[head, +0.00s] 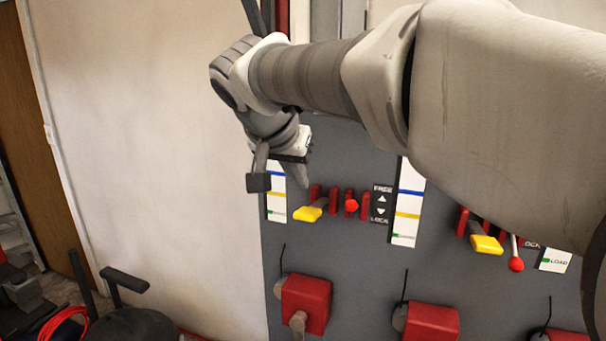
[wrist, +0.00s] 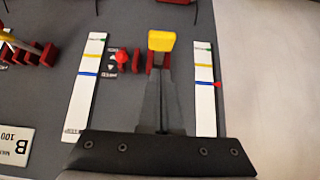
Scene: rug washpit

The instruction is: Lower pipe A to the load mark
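My gripper (head: 302,186) is in front of the panel's left end in the head view. Its fingers look together and empty. In the wrist view the fingertips (wrist: 159,72) point at a yellow-ended lever (wrist: 162,41) in a red bracket. That lever (head: 308,213) shows just below the fingertips in the head view; contact is unclear. Beside it is a red-knobbed lever (head: 351,205), also in the wrist view (wrist: 123,57). A white scale (wrist: 204,100) has green, yellow and blue marks; a red pointer (wrist: 217,85) is level with blue. No "A" label is visible.
A second scale (head: 407,205) is right of these levers. Farther right are another yellow lever (head: 486,243) and red knob (head: 516,264). Red boxes (head: 306,303) (head: 431,322) project below. The wrist view shows a "B 100" plate (wrist: 15,146). White wall (head: 150,150) lies left.

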